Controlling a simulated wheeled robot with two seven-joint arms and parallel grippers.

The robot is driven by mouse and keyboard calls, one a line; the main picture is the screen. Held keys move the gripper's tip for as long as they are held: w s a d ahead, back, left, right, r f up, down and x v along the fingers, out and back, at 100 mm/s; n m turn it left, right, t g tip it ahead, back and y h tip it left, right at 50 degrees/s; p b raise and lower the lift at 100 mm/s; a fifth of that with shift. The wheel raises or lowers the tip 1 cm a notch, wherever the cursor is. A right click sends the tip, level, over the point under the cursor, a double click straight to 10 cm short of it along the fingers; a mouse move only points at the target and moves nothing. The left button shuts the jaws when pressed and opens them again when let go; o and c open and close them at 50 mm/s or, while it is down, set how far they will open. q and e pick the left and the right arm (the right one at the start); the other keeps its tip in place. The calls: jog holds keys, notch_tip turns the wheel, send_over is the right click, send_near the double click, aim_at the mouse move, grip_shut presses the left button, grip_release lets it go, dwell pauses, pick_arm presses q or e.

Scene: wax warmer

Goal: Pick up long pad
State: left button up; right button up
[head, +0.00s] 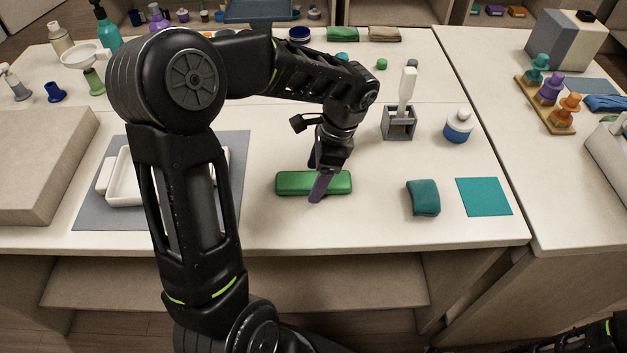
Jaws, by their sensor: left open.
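A long green pad (288,183) with rounded ends lies flat on the near part of the white table, left to right in the picture. My left gripper (316,177) points down over the middle of the pad, one finger on the near side and the other toward the far side. It is open. The near finger hides part of the pad, and I cannot tell whether it touches it. Part of my right arm shows at the bottom right edge; its gripper is not in view.
A teal pad (422,198) and a flat teal square (484,196) lie to the right. A grey holder (398,124) with a white-handled tool and a blue-white jar (458,127) stand behind. A white tray (123,188) on a grey mat (90,212) is left, partly behind my arm.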

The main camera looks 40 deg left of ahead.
pick_arm(q)
jog(key=shift+c, duration=0.6)
jog(key=c, duration=1.4)
jog(key=shift+r, duration=0.1)
jog(key=shift+c, duration=0.2)
notch_tip(320, 180, up, 6)
jog(key=shift+r+b, duration=0.2)
jog(key=shift+b, duration=0.2)
notch_tip(320, 180, up, 4)
jog(key=shift+f+p, duration=0.25)
jog(key=shift+p, duration=0.85)
